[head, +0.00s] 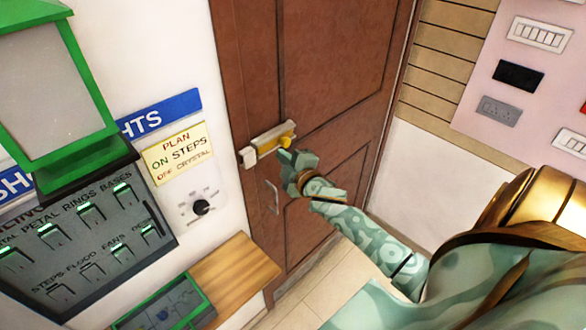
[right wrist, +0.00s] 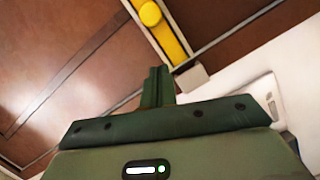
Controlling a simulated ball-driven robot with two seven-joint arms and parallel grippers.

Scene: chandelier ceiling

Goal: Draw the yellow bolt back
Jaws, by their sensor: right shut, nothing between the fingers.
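The yellow bolt (head: 268,146) lies in a pale metal housing across the left edge of the brown door (head: 325,55). Its round yellow knob (head: 286,141) is at the housing's right end. In the right wrist view the yellow bar (right wrist: 170,42) runs from the knob (right wrist: 150,14) down toward a pale block (right wrist: 191,78). My right gripper (head: 287,158) is shut and empty, just below the knob in the head view. In the right wrist view its closed fingers (right wrist: 158,78) stand just short of the bar, apart from the knob. My left gripper is out of view.
A door handle (head: 272,197) is below the bolt. To the left are a switch panel (head: 82,240), a green lantern (head: 55,90) and a yellow sign (head: 177,153). A wooden ledge (head: 235,273) juts out low on the left. A pink board (head: 530,75) hangs at the right.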

